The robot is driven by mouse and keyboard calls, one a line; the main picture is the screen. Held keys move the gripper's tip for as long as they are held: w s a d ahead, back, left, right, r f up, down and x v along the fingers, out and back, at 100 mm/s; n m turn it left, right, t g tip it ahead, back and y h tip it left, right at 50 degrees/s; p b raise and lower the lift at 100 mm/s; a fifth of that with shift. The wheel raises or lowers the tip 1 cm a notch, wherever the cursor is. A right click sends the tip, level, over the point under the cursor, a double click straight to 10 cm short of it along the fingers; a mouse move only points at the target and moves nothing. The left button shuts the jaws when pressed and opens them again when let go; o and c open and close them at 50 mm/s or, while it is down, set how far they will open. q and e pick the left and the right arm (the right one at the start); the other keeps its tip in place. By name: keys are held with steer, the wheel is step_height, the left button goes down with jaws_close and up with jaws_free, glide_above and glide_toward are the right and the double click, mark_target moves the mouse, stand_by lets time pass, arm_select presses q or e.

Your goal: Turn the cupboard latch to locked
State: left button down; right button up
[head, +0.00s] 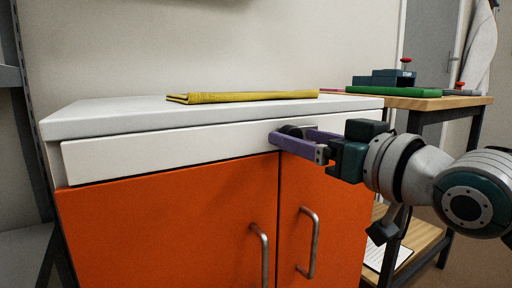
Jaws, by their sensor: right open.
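The orange cupboard (180,235) has two doors with metal bar handles under a white drawer-like front panel (150,153). A small dark rounded part (291,131), probably the latch, shows on the white panel above the gap between the doors. My right gripper (287,135) reaches in from the right with its purple fingers open around or just in front of this dark part. The fingers hide much of it, so I cannot tell whether they touch it or how it is turned. My left gripper is not in view.
A folded yellow cloth (240,97) lies on the white cupboard top (110,118). A wooden bench (440,102) stands behind on the right, with a green mat (395,91) and teal blocks (385,78). A grey rack (22,150) stands at the left.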

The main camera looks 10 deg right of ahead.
steer(key=shift+w+a, duration=0.1)
steer(key=shift+w, duration=0.15)
jaws_close()
stand_by(0.5)
stand_by(0.9)
